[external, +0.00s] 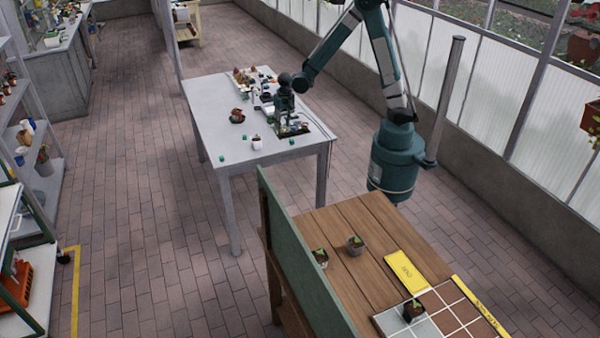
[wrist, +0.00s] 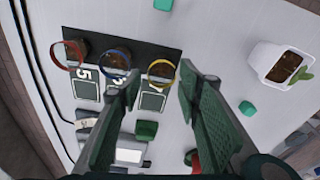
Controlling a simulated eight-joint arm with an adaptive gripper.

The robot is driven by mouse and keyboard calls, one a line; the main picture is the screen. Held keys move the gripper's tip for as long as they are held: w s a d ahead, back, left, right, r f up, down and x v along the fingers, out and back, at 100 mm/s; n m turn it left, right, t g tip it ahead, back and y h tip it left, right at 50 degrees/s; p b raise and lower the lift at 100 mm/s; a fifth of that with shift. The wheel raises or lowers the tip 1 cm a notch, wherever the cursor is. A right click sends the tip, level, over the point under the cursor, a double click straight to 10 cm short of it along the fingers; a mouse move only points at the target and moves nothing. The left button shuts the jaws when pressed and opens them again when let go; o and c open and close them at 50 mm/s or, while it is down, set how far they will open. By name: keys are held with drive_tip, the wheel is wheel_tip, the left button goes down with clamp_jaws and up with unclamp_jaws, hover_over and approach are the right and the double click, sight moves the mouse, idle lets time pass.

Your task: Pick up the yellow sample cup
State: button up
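The yellow sample cup (wrist: 162,70) shows in the wrist view as a yellow-rimmed ring with brown contents. It sits at the right end of a dark board (wrist: 122,45), beside a blue-rimmed cup (wrist: 114,62) and a red-rimmed cup (wrist: 68,54). My gripper (wrist: 160,79) is open, with its two green fingers apart and the yellow cup seen between and just beyond their tips. Nothing is held. In the external view my gripper (external: 285,104) is low over the right side of the grey table; the cups are too small to tell apart there.
A white pot with a plant (wrist: 276,66) stands right of the board; it also shows in the external view (external: 257,143). Green cubes (wrist: 247,108) lie nearby. A dark dish with a plant (external: 237,117) is further left. The table's front left (external: 215,140) is largely clear.

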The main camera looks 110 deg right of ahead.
sight(282, 132)
idle(0.3)
drive_tip(key=shift+w+d+f+b, duration=0.15)
drive_tip(key=shift+f+b, duration=0.1)
drive_tip(key=shift+f, duration=1.05)
drive_tip(key=shift+w+d+f+b, duration=0.15)
drive_tip(key=shift+f+b, duration=0.1)
drive_tip(key=shift+f, duration=1.05)
drive_tip(key=shift+s, duration=0.1)
drive_tip(key=shift+c, duration=0.7)
drive_tip(key=c, duration=0.5)
